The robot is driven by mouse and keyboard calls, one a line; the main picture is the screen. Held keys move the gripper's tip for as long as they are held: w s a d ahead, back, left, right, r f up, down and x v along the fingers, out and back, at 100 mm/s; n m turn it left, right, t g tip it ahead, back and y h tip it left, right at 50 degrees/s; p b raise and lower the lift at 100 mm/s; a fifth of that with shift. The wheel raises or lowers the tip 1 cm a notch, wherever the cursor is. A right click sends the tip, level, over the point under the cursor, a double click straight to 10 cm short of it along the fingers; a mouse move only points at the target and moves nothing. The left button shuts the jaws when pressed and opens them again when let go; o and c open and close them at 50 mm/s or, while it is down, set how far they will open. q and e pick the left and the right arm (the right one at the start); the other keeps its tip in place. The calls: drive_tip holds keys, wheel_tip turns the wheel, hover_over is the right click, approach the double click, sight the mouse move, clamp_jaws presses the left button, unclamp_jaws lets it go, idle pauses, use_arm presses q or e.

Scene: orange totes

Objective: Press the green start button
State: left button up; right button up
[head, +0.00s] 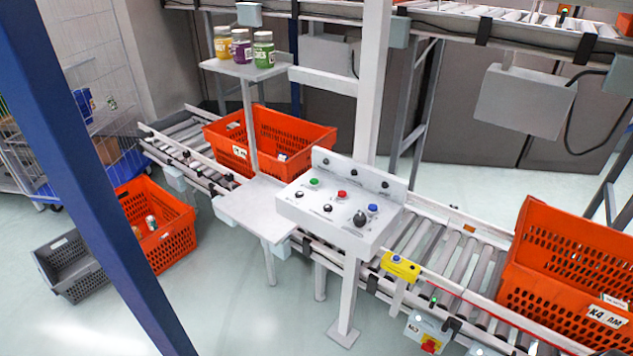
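The green start button (314,183) sits on the top face of a white control box (290,208), at its left. A red button (342,194) and a blue button (373,208) are on the same face to its right. Several black knobs and switches are also on the box, one of them a larger dark knob (360,218) near the front right. Nothing covers the green button. Neither of my grippers shows in the head view.
A roller conveyor (420,245) runs behind the box, carrying orange totes left (312,137) and right (575,240). A blue post (85,170) crosses the left foreground. A small grey shelf (243,205) adjoins the box. Another orange tote (180,245) stands on the floor.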

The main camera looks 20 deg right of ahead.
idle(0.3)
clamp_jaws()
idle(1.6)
